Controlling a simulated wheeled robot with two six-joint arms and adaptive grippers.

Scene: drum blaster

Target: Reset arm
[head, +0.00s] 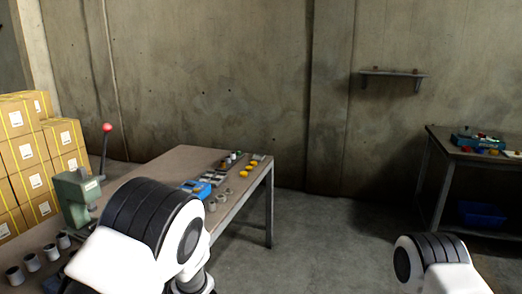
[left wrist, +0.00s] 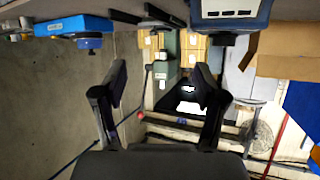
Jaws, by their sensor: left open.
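My left gripper (left wrist: 160,92) is open in the left wrist view, with its two dark fingers wide apart and nothing held between them. In the head view my left arm bends over the near part of the workbench (head: 178,160), and its gripper is hidden or cut off at the bottom. Only a white and black link of my right arm shows at the lower right; its gripper is out of frame.
A green press (head: 75,195) with a red-knobbed lever and several grey cups stand on the bench. A blue device (head: 196,188) and small parts lie farther along. Boxes (head: 30,150) are stacked left. A second table (head: 475,150) stands right, beyond open floor (head: 315,235).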

